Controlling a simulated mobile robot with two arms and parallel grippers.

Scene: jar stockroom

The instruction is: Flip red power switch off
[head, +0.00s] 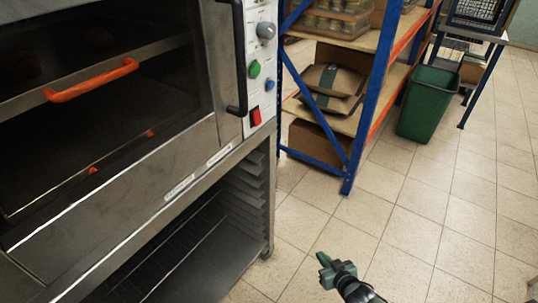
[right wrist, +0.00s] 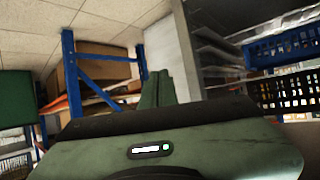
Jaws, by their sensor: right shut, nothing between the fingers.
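The red power switch (head: 256,116) is on the light control panel at the right side of the steel oven (head: 190,160) in the head view. It sits below a green button (head: 254,68) and a blue button (head: 269,85). My right gripper (head: 322,261) is low over the tiled floor, to the right of and below the switch, well apart from it. Its fingers are closed together with nothing between them. The right wrist view shows the closed fingers (right wrist: 157,88) pointing away from the camera; the switch is not visible there. My left gripper is not in view.
A blue and orange shelf rack (head: 350,165) with sacks and boxes stands right of the oven. A green bin (head: 427,105) is farther back. The oven's black door handle (head: 239,60) stands out beside the panel. The floor around my right gripper is clear.

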